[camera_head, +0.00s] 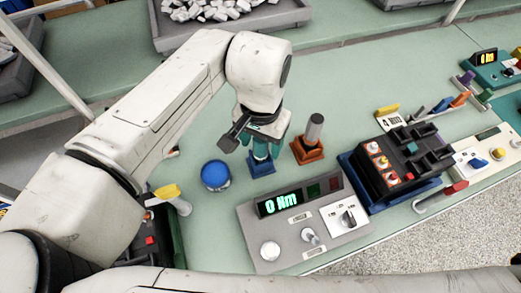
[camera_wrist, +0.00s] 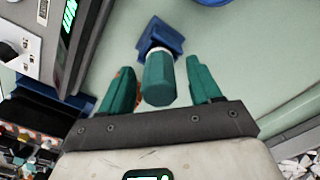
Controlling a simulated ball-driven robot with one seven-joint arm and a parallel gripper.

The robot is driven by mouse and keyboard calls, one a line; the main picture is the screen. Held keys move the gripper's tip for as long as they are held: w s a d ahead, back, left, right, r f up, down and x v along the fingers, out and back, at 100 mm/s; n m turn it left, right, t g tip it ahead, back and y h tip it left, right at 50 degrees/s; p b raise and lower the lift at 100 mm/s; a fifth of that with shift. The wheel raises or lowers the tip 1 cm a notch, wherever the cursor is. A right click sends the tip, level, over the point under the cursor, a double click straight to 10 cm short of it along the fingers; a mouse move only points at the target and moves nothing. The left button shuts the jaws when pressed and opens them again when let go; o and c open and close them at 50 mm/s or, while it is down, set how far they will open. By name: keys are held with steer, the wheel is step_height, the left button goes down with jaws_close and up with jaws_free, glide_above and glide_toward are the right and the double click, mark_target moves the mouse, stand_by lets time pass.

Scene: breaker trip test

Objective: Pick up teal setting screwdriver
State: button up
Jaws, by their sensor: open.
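The teal setting screwdriver (camera_wrist: 158,80) stands handle-up in a blue square holder (camera_wrist: 158,40) in the wrist view. In the head view the blue holder (camera_head: 262,166) shows just below my gripper, and my gripper hides most of the screwdriver. My gripper (camera_head: 258,138) is open. In the wrist view its teal-coloured fingers (camera_wrist: 159,72) lie on either side of the handle, with a visible gap on both sides. The handle is not held.
A grey tool stands in an orange holder (camera_head: 308,150) close to the right of my gripper. A blue dome (camera_head: 215,174) sits to the left. The grey torque meter (camera_head: 285,248) reads "0 Nm" in front. A breaker unit (camera_head: 400,165) is further right.

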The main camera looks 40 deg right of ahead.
steer(key=shift+c, duration=0.4)
jaws_close()
steer(key=shift+r, duration=0.15)
